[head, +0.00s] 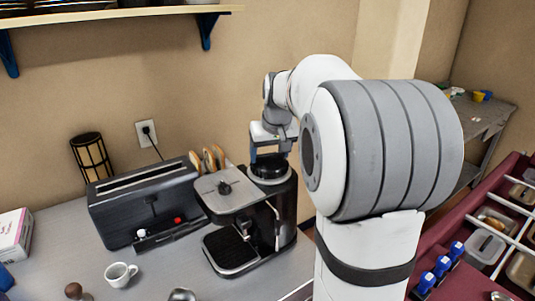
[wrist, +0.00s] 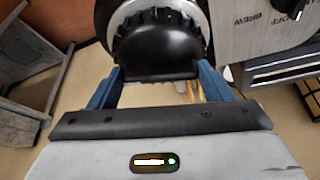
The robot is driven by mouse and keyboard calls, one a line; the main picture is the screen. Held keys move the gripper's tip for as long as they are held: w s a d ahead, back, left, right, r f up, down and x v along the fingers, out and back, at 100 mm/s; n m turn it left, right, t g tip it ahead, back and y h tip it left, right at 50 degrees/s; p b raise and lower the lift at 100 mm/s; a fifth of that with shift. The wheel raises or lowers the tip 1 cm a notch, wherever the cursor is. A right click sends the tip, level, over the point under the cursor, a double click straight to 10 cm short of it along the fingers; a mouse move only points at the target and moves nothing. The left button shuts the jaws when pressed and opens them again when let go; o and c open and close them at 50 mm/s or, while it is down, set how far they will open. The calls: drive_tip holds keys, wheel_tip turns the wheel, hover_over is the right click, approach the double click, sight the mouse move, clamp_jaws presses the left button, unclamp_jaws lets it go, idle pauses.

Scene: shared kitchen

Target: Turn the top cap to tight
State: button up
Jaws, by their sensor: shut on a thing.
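The top cap (head: 270,171) is a round black cap with a raised grip bar and a pale ring under it. It sits on top of the coffee machine (head: 226,203), at the back right. In the wrist view the cap (wrist: 157,38) fills the top middle. My gripper (head: 268,157) comes down on the cap from above. Its blue fingers (wrist: 158,82) stand on either side of the cap's grip bar and are shut on it. The fingertips' contact is partly hidden. A marking to show how tight the cap is cannot be made out.
A dark toaster (head: 145,206) stands left of the machine, with bread slices (head: 207,160) behind. A white cup (head: 120,274) is on the counter (head: 80,245). A shelf (head: 120,18) hangs above left. A maroon unit with food bins (head: 488,245) is at right.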

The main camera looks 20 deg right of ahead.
sight(258, 165)
drive_tip(key=m+h, duration=0.1)
drive_tip(key=m, duration=0.2)
drive_tip(key=shift+a+b, duration=0.2)
drive_tip(key=shift+b, duration=0.2)
drive_tip(key=m+h, duration=0.1)
drive_tip(key=m, duration=0.1)
drive_tip(key=m+g+b, duration=0.1)
drive_tip(key=m, duration=0.2)
drive_tip(key=shift+w+h, duration=0.15)
drive_tip(key=shift+h, duration=0.25)
drive_tip(key=m+g, duration=0.1)
drive_tip(key=m, duration=0.2)
drive_tip(key=shift+w+a+m+h+b, duration=0.1)
drive_tip(key=shift+m+h+b, duration=0.2)
drive_tip(key=shift+h+b, duration=0.1)
drive_tip(key=shift+m+g+h, duration=0.3)
drive_tip(key=shift+m+g, duration=0.5)
drive_tip(key=shift+m, duration=0.8)
drive_tip(key=o, duration=1)
drive_tip(key=v, duration=0.7)
drive_tip(key=shift+a+r, duration=0.15)
drive_tip(key=shift+r, duration=0.25)
